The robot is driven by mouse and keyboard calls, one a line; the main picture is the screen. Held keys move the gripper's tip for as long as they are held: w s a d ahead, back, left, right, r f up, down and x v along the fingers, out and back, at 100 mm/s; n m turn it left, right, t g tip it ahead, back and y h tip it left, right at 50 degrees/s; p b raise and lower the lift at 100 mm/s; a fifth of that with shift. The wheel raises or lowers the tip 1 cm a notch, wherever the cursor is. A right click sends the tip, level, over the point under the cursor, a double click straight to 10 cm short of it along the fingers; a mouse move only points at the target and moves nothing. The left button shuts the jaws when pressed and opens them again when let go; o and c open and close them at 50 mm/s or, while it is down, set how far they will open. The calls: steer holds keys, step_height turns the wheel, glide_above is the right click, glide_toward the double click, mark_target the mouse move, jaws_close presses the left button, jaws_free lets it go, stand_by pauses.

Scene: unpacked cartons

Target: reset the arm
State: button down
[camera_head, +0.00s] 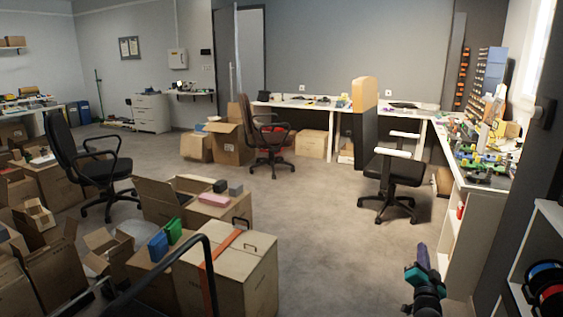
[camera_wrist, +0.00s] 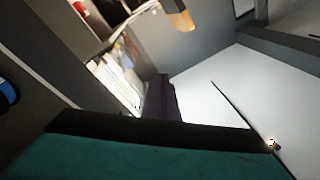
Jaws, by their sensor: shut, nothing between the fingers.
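My arm stands raised at the lower right of the head view. My gripper (camera_head: 423,250) is at its top, with a dark purple finger part above a teal body. It is shut and empty, pointing up, in front of the white shelf end of the right-hand bench and apart from it. In the wrist view, the dark finger part of my gripper (camera_wrist: 163,98) rises above the teal body along the bottom edge. The wrist view looks upward and is tilted, with wall and ceiling behind.
Cartons (camera_head: 230,273) crowd the left and front left. An office chair (camera_head: 393,175) stands by the right bench (camera_head: 485,180), and another chair (camera_head: 268,140) by the far desk. A dark shelf unit (camera_head: 520,262) with spools is at the right edge. The middle floor (camera_head: 310,215) is clear.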

steer(key=a+f+n+g+y, duration=0.1)
steer(key=a+f+g+y, duration=0.1)
steer(key=a+f, duration=0.7)
steer(key=a+f+n+g+y, duration=0.15)
steer(key=a+f, duration=0.35)
steer(key=f, duration=0.8)
steer(key=s+a+f+n+g+y, duration=0.1)
steer(key=s+a+f+g, duration=0.2)
steer(key=s+a+f, duration=0.35)
steer(key=s+a+f+n+g+y, duration=0.1)
steer(key=s+a+f+n+g, duration=0.2)
steer(key=f, duration=0.7)
steer(key=s+a+f+g+y, duration=0.1)
steer(key=s+a+f+g, duration=0.2)
steer(key=s+a+f, duration=0.4)
steer(key=s+f+n+g, duration=0.2)
steer(key=s+g, duration=0.2)
steer(key=s, duration=0.4)
steer(key=s+a+f+n+g, duration=0.1)
steer(key=s+f+n+g, duration=0.15)
steer(key=s, duration=0.55)
steer(key=s+f+n+g, duration=0.15)
steer(key=s+g, duration=0.25)
steer(key=s, duration=0.5)
step_height(320, 180, up, 13)
steer(key=s+g+p, duration=0.1)
steer(key=p, duration=1.2)
steer(key=shift+a+r+m+y, duration=0.15)
steer(key=shift+a+m+y, duration=0.2)
steer(key=shift+y, duration=0.1)
